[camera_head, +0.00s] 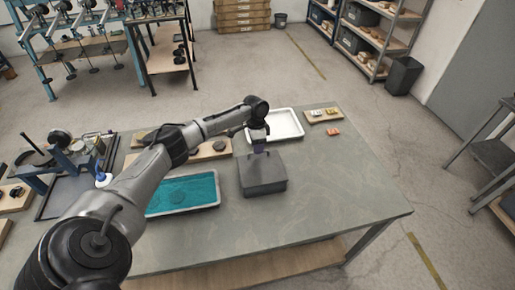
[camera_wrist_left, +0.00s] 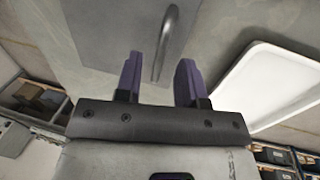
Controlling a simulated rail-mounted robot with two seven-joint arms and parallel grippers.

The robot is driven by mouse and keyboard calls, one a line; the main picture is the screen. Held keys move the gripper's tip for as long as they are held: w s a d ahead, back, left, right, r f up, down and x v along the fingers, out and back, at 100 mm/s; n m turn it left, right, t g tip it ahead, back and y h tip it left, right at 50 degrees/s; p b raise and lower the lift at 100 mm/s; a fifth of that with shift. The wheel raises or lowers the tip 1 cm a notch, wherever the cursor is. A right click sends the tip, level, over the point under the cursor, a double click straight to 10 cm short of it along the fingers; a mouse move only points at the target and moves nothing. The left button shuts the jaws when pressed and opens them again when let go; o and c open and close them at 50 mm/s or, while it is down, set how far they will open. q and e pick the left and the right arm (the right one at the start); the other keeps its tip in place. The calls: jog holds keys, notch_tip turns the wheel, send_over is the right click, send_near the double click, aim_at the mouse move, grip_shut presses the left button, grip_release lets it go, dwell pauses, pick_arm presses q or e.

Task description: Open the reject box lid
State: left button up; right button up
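The dark grey reject box (camera_head: 264,187) stands on the workbench in the head view, its flat lid (camera_head: 275,170) down. My left gripper (camera_head: 259,151) is above the back part of the lid. In the left wrist view the purple fingers of my left gripper (camera_wrist_left: 160,72) are apart. A bent metal handle (camera_wrist_left: 168,35) shows beyond and between the fingertips, with a visible gap on either side. The grey lid surface (camera_wrist_left: 105,30) lies behind it. My right gripper is in neither view.
A white tray (camera_head: 290,126) lies behind the box; it also shows in the wrist view (camera_wrist_left: 262,88). A teal-lined tray (camera_head: 183,192) is left of the box. A small board with parts (camera_head: 322,115) and an orange piece (camera_head: 333,131) lie at back right. The bench's front right (camera_head: 340,195) is clear.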

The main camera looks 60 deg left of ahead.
pick_arm(q)
jog(key=shift+d+f, duration=0.1)
jog(key=shift+f, duration=0.45)
grip_shut()
